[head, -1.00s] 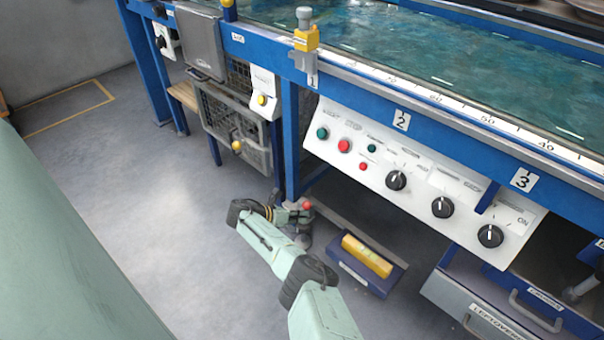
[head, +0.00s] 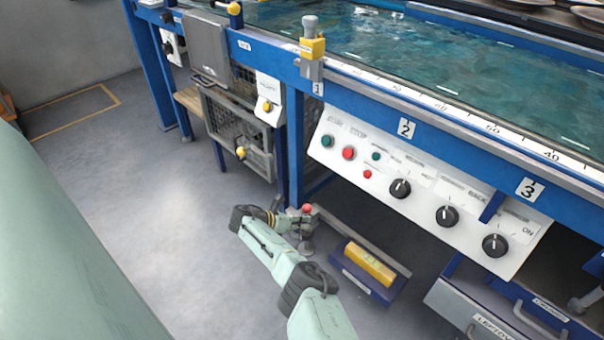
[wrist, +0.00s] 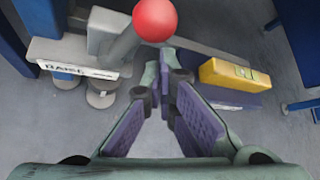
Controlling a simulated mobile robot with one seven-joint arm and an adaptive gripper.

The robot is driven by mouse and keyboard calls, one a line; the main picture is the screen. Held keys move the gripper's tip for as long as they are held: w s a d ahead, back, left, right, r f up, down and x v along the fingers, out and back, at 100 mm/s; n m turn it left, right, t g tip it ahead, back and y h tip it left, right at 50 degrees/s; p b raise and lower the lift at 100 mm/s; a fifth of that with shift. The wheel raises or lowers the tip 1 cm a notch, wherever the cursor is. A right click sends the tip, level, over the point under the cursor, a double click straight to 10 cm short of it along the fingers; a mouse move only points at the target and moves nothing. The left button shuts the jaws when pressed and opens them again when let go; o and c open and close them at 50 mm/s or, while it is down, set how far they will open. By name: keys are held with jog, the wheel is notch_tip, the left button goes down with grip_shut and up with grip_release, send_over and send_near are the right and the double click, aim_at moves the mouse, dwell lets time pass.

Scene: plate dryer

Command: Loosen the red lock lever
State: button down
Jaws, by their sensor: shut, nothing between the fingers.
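The red ball knob of the lock lever (wrist: 155,20) shows at the top of the wrist view, on a grey arm and block. In the head view the red knob (head: 307,209) sits low by the foot of the blue frame leg. My gripper (wrist: 167,82) has its purple-padded fingers closed, with nothing held. Its tips are just below the knob in the wrist picture; I cannot tell whether they touch the lever. In the head view my gripper (head: 291,218) is beside the lever and partly hidden by my own wrist.
A white label (wrist: 75,69) is on the grey bar left of the lever. A yellow level (head: 368,263) lies on a blue base (head: 352,281) to the right. The white control panel (head: 420,190) with knobs overhangs behind. Open floor (head: 140,210) lies to the left.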

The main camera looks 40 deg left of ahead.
jog(key=s+a+r+p, duration=0.1)
jog(key=s+a+r, duration=0.1)
jog(key=s, duration=0.6)
jog(key=shift+s+a, duration=0.35)
jog(key=shift+s, duration=0.05)
